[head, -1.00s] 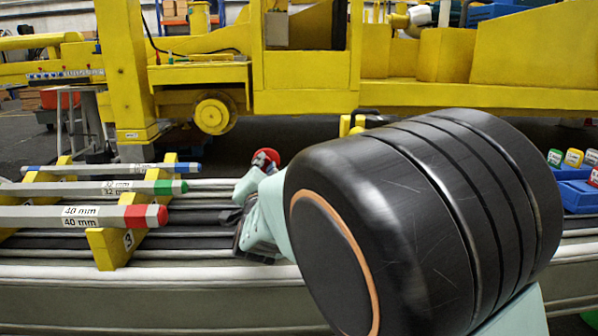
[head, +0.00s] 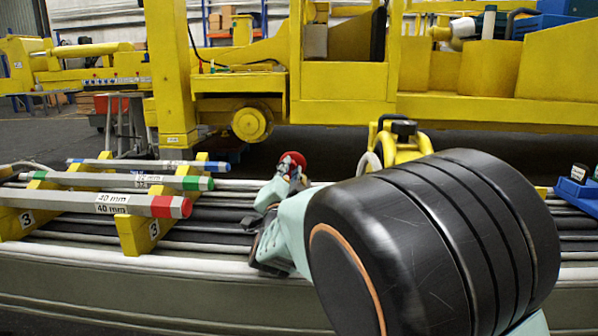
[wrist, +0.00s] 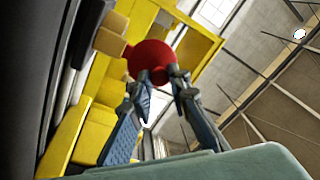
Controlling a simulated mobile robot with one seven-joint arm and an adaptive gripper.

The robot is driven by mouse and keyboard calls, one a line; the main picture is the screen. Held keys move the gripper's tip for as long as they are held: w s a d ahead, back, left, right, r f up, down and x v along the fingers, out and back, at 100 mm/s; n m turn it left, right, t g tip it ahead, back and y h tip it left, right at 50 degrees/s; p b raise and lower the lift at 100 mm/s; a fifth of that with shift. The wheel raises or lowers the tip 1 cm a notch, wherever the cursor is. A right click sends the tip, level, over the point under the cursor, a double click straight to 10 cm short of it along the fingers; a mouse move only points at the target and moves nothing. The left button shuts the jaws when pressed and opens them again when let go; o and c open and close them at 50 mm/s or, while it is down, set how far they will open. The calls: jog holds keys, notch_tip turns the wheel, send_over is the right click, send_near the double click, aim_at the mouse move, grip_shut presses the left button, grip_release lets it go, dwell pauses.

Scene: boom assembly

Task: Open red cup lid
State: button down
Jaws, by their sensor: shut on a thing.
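A round red piece, the red cup lid (head: 292,160) by its colour, sits at the tips of my gripper (head: 285,178) in the head view. In the wrist view the red lid (wrist: 152,60) shows as a smooth, rounded red shape at the ends of both fingers. My gripper (wrist: 163,82) is shut on it and holds it above the bench. I cannot make out a cup apart from the lid. My large black arm link hides part of the bench to the right.
Long bars with blue, green and red ends (head: 169,207) lie on yellow numbered stands (head: 140,232) at left. A yellow fitting with a black cap (head: 404,140) stands behind my arm. Blue bins (head: 580,194) are at right. A large yellow machine (head: 345,90) fills the background.

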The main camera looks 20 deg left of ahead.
jog(key=shift+r, duration=0.1)
jog(key=c, duration=1.8)
grip_release()
jog(key=v, duration=1.2)
